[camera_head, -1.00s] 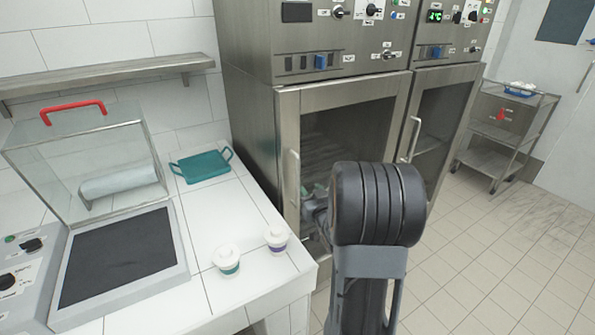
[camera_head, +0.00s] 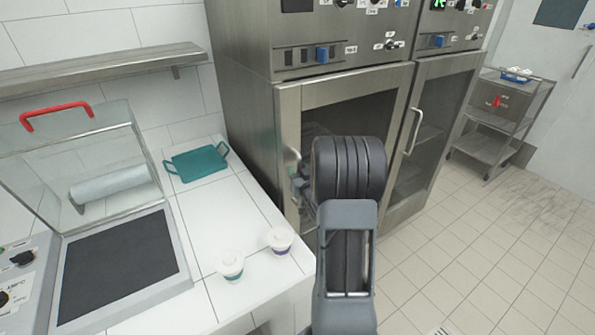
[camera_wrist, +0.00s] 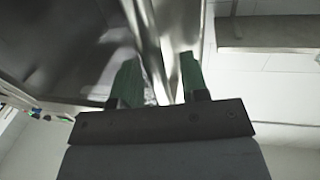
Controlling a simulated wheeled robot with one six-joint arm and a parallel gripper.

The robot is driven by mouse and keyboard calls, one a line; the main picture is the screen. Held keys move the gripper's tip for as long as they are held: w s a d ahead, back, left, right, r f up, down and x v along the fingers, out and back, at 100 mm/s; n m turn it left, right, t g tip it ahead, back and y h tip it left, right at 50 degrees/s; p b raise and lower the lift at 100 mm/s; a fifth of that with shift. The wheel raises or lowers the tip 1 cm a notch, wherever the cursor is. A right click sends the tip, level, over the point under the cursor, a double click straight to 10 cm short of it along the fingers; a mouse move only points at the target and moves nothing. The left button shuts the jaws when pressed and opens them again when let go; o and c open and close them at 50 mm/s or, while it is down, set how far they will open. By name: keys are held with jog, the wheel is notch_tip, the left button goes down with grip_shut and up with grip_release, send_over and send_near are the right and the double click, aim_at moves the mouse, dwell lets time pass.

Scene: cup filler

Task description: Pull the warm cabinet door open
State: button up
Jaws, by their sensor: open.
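Two steel cabinets with glass doors stand side by side; I cannot read which is labelled warm. My gripper is at the left cabinet door (camera_head: 345,92), which looks shut. Its upright handle (camera_head: 293,163) is at the door's left side and partly hidden by my arm. In the wrist view my gripper (camera_wrist: 159,80) is open, its two green fingers apart. A shiny upright bar, seemingly the handle (camera_wrist: 147,45), runs between the fingers; I cannot tell whether they touch it. In the head view my arm hides most of the gripper.
The right cabinet door (camera_head: 437,125) has its own handle (camera_head: 413,130). A white counter (camera_head: 215,210) at left bears two lidded cups (camera_head: 231,264) and a teal tray (camera_head: 197,163). A steel cart (camera_head: 488,145) stands at far right. The tiled floor at right is clear.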

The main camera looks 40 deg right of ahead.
grip_shut()
dwell(0.5)
